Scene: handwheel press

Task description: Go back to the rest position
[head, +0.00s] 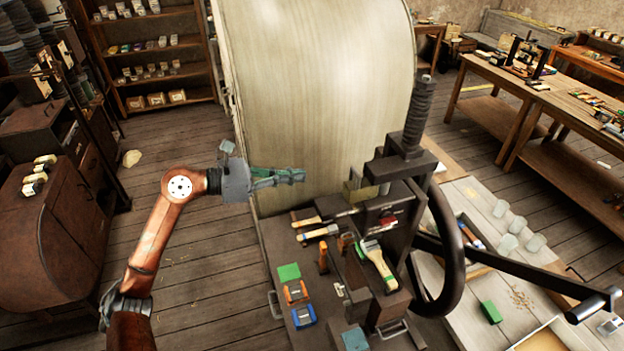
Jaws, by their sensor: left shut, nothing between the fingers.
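My left gripper (297,176) is shut and empty. It hangs in the air to the left of the press, in front of a large pale curved panel (320,85), and its fingers point right. The handwheel press (405,160) stands right of centre, with a dark threaded screw (418,115) upright on top. Its black handwheel (447,255) is on the right side, with a long bar reaching to the lower right. My right gripper does not show.
Brushes, including a green and white one (378,262), and small coloured blocks lie on the dark bench (285,255) below my gripper. A pale table with cups (507,243) is at right. Shelves (160,55) and a cabinet (50,230) stand at left.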

